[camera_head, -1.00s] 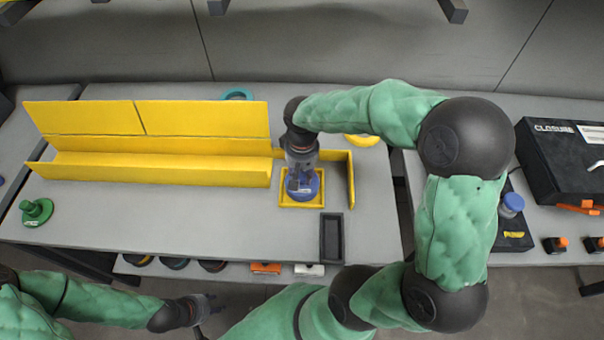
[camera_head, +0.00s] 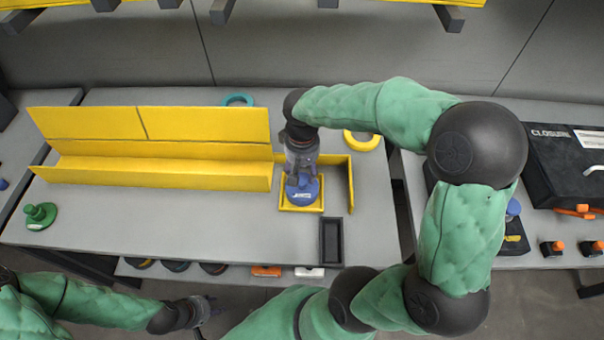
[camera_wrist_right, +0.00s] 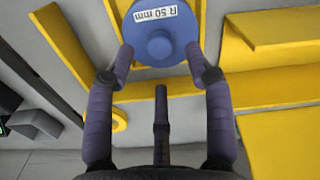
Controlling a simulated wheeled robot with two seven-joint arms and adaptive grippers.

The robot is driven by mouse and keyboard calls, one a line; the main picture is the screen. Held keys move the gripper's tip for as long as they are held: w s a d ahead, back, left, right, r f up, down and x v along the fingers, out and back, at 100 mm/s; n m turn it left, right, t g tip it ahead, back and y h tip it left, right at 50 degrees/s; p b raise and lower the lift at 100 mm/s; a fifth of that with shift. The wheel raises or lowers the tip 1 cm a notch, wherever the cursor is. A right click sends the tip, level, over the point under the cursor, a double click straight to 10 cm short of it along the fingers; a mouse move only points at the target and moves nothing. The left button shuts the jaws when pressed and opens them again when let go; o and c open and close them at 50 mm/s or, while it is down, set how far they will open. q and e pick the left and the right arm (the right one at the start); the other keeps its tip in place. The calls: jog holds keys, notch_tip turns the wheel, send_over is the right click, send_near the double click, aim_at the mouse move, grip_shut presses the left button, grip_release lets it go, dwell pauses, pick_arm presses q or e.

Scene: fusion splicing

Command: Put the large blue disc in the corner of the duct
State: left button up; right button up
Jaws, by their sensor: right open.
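The large blue disc (camera_head: 305,196), labelled "R 50 mm", lies on a small square yellow frame (camera_head: 283,207). It also shows in the right wrist view (camera_wrist_right: 160,45). The yellow duct (camera_head: 150,172) runs along the table to the left, and its corner piece (camera_head: 351,187) bends around the frame's back and right side.
A black tray (camera_head: 331,240) lies in front of the frame. A teal ring (camera_head: 237,100) and a yellow ring (camera_head: 361,140) lie behind the duct. A black case (camera_head: 565,165) stands at the right.

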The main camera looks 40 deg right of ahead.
aim_at(302, 181)
notch_tip(302, 181, up, 8)
jog(key=p, duration=0.2)
